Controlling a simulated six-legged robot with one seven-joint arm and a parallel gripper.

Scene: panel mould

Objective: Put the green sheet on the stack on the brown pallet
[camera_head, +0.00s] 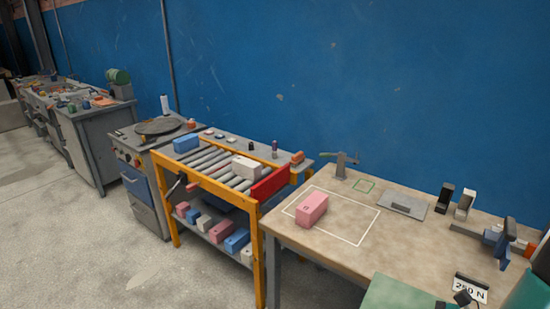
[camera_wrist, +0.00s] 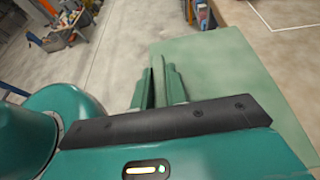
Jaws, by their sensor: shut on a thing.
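The green sheet (camera_wrist: 225,70) is a flat, pale green panel filling the middle and right of the wrist view. It also shows in the head view, cut by the bottom edge (camera_head: 398,292), in front of the wooden-topped table. My gripper (camera_wrist: 160,80) is shut on the sheet near its left edge in the wrist view. The exact grip line is partly hidden by the fingers and the dark bar of my wrist. I cannot make out the brown pallet or its stack in either view.
The table (camera_head: 340,247) bears a pink block (camera_head: 312,208) inside a white outline, a grey plate (camera_head: 404,205) and a blue clamp (camera_head: 506,242). A yellow-framed roller cart (camera_head: 261,262) with blocks stands left of it. Concrete floor (camera_head: 90,260) is open at lower left.

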